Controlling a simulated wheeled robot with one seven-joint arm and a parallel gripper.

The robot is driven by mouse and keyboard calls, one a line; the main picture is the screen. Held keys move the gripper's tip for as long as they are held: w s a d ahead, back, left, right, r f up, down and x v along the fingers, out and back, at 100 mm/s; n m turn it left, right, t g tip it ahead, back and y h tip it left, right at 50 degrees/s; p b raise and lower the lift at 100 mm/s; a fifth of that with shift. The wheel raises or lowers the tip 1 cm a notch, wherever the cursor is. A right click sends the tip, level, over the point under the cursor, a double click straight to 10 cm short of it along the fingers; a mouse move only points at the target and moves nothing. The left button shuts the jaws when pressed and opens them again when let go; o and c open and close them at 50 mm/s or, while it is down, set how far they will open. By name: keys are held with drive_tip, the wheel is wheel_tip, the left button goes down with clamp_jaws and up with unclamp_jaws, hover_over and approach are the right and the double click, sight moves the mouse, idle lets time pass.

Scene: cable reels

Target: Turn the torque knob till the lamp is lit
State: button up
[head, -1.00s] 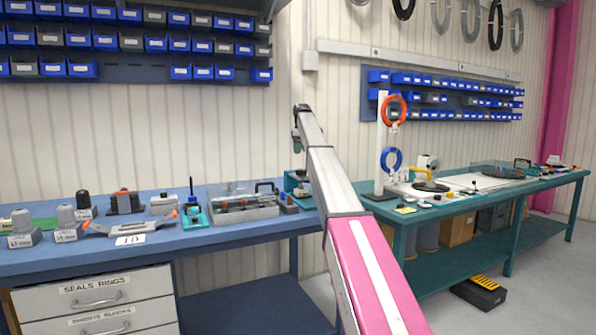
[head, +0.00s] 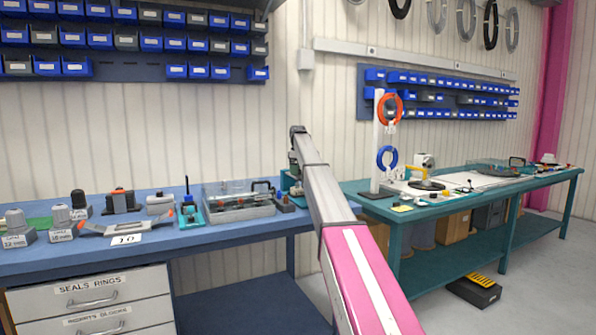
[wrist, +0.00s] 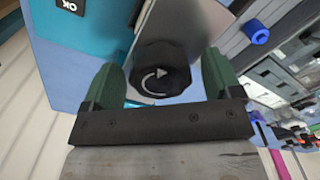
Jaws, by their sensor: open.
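A black faceted knob (wrist: 162,72) with a white curved arrow shows in the wrist view, between the two green fingers of my gripper (wrist: 160,78). The fingers are open, one on each side of the knob, with a gap visible on both sides. A teal housing (wrist: 85,45) with an "OK" label lies at the upper left of the wrist view. In the head view, a teal device (head: 291,184) stands at the right end of the blue bench, mostly hidden behind my arm. I cannot make out the lamp or whether it is lit.
The blue bench (head: 215,237) carries a clear-lidded grey case (head: 240,209), a small teal stand (head: 190,212) and several grey fittings left of the device. A teal bench (head: 440,207) with a white post (head: 378,140) stands to the right.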

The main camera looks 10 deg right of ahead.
drive_tip(key=c, duration=0.9)
drive_tip(key=m, duration=0.5)
drive_tip(key=shift+m, duration=0.4)
drive_tip(key=m, duration=0.6)
drive_tip(key=shift+a, duration=0.1)
drive_tip(key=shift+m, duration=0.3)
drive_tip(key=o, duration=0.9)
